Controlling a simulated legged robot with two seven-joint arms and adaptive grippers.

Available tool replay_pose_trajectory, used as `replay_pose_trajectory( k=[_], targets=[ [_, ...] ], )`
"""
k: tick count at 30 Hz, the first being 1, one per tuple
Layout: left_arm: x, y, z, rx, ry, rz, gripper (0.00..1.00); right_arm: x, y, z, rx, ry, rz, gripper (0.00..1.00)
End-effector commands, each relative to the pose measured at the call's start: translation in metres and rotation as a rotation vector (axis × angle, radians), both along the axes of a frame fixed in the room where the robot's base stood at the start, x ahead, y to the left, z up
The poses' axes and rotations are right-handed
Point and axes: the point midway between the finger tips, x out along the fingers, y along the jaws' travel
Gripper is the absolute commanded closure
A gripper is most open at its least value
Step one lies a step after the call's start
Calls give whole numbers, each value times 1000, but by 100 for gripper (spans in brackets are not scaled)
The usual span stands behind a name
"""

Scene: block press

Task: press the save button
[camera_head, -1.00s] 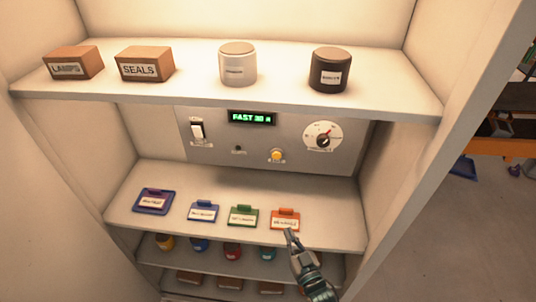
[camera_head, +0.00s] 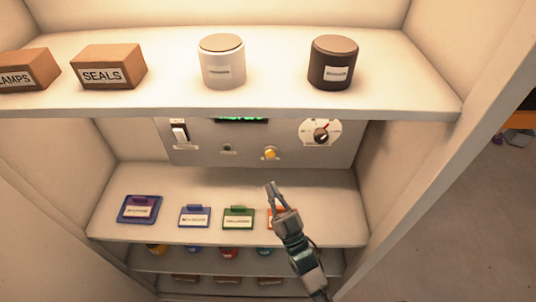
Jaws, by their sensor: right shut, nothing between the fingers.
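A grey control panel (camera_head: 200,154) is set at the back of the cabinet, under the upper shelf. It carries a yellow round button (camera_head: 270,153) at its lower middle, with a small label below that is too small to read. A small dark button or socket (camera_head: 227,148) sits left of it, a rocker switch (camera_head: 180,132) at the left and a dial (camera_head: 321,134) at the right. My right gripper (camera_head: 271,187) is shut and empty, below and in front of the yellow button, apart from it in the picture. My left gripper is not in view.
The upper shelf (camera_head: 270,102) overhangs the panel and bears boxes, a white canister (camera_head: 222,62) and a dark canister (camera_head: 333,62). The right cabinet wall (camera_head: 400,175) is near my arm.

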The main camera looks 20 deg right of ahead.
Motion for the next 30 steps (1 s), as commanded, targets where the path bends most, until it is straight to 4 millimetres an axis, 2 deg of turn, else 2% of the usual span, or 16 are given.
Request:
replay_pose_trajectory(
  k=[11,15,21,30],
  targets=[
    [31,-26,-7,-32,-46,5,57,46,-3,0,-9,-2,-1,100],
    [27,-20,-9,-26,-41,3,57,63,-8,1,-8,0,-1,100],
    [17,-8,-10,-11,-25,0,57,78,-16,1,-6,0,-1,100],
    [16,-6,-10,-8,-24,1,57,81,-20,1,-3,0,0,100]
  ],
)
